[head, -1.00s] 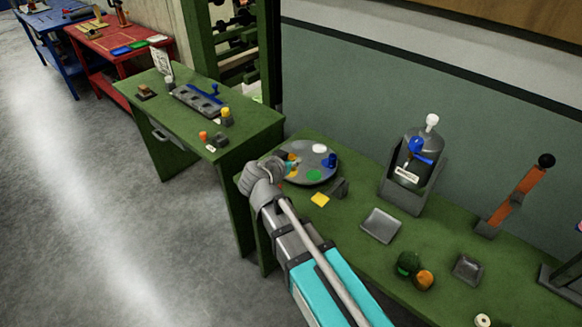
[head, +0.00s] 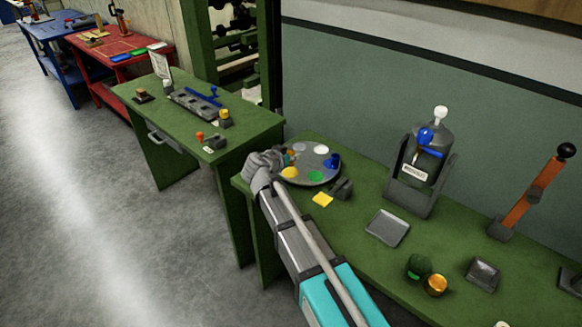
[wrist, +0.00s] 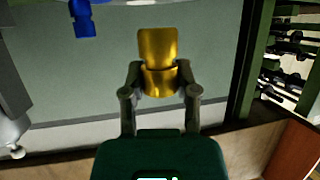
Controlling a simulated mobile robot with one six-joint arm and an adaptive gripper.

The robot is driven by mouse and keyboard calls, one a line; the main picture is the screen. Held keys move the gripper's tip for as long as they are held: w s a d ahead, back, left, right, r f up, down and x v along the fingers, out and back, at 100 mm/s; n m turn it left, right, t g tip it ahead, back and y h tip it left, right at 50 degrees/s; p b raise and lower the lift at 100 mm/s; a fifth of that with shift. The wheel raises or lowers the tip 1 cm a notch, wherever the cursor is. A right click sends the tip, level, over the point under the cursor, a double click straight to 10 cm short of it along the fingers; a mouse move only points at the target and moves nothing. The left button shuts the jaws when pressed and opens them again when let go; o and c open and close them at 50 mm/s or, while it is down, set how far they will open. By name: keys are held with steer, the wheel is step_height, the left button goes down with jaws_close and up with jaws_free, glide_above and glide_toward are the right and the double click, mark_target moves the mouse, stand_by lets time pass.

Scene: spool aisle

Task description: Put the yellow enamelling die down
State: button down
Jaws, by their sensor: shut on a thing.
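My gripper (wrist: 161,76) is shut on the yellow enamelling die (wrist: 158,48), a shiny gold-yellow stepped cylinder held between both fingers in the wrist view. In the head view my gripper (head: 288,159) is at the left edge of a round grey plate (head: 318,181) on the green bench. The plate has white, blue, green and yellow patches. The yellow patch (head: 289,173) is bare, just in front of my gripper. The held die is small and partly hidden there, and I cannot tell its height above the plate. A blue die (head: 333,161) stands on the plate's right side.
A grey tray (head: 387,228), a bottle in a stand (head: 425,165), a green piece (head: 418,266) and a gold piece (head: 436,285) are further right. Another green bench (head: 190,125) stands left.

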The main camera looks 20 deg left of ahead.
stand_by(0.3)
steer(key=shift+w+a+f+b, duration=0.15)
steer(key=shift+w+f+b, duration=0.3)
steer(key=shift+f+b, duration=1.55)
steer(key=shift+f, duration=0.2)
steer(key=shift+c, duration=1.8)
jaws_free()
steer(key=shift+r, duration=0.25)
